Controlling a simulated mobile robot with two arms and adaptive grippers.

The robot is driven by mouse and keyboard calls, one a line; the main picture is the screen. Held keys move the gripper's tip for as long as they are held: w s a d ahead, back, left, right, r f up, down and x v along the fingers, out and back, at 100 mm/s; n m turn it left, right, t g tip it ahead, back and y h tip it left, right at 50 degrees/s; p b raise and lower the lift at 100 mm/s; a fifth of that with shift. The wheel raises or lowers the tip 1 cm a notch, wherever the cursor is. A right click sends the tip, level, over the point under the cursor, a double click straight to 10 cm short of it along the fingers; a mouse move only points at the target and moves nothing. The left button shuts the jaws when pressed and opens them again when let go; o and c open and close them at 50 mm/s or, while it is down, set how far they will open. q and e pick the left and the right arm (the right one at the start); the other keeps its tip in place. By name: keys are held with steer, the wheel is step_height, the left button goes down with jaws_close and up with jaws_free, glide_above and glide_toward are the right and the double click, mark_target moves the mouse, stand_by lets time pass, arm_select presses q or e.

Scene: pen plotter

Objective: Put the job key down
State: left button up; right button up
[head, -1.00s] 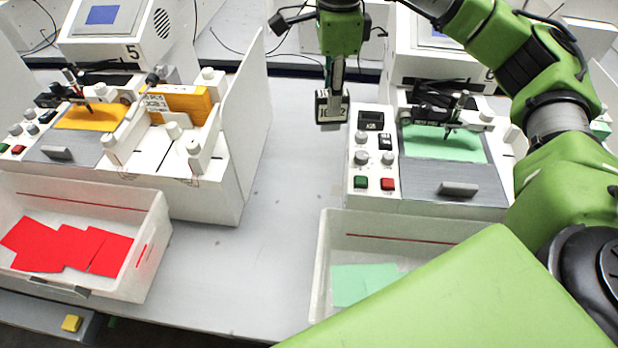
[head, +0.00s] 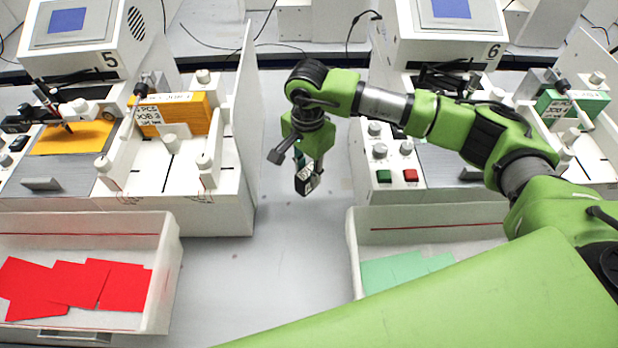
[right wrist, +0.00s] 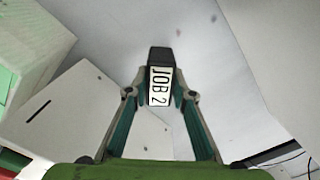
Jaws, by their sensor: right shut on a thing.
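The job key (head: 308,179) is a small dark block with a white label. Its label reads "JOB 2" in the right wrist view (right wrist: 160,86). My right gripper (head: 302,162) is shut on the job key and points down, holding it over the gap between the two plotter stations. In the right wrist view the key sits between the two fingertips (right wrist: 159,72). The table (head: 290,260) below is bare. I cannot tell the height of the key above it. My left gripper is not in view.
Plotter 5 (head: 60,170) stands left with a white side panel (head: 246,110). Plotter 6 (head: 450,175) stands right, partly hidden by my arm. White bins with red sheets (head: 75,285) and green sheets (head: 400,270) stand in front. The table between them is clear.

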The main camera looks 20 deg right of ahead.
steer(key=shift+f, duration=0.4)
step_height(320, 180, down, 3)
steer(key=shift+a+p, duration=0.1)
steer(key=shift+p, duration=0.45)
steer(key=shift+f+b, duration=0.25)
steer(key=shift+b, duration=0.05)
steer(key=o, duration=1)
steer(key=shift+r, duration=0.1)
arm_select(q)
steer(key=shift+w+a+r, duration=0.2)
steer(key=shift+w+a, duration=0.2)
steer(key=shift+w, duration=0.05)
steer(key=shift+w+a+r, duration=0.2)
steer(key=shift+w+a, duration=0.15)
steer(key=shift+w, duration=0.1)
arm_select(e)
steer(key=shift+o, duration=0.4)
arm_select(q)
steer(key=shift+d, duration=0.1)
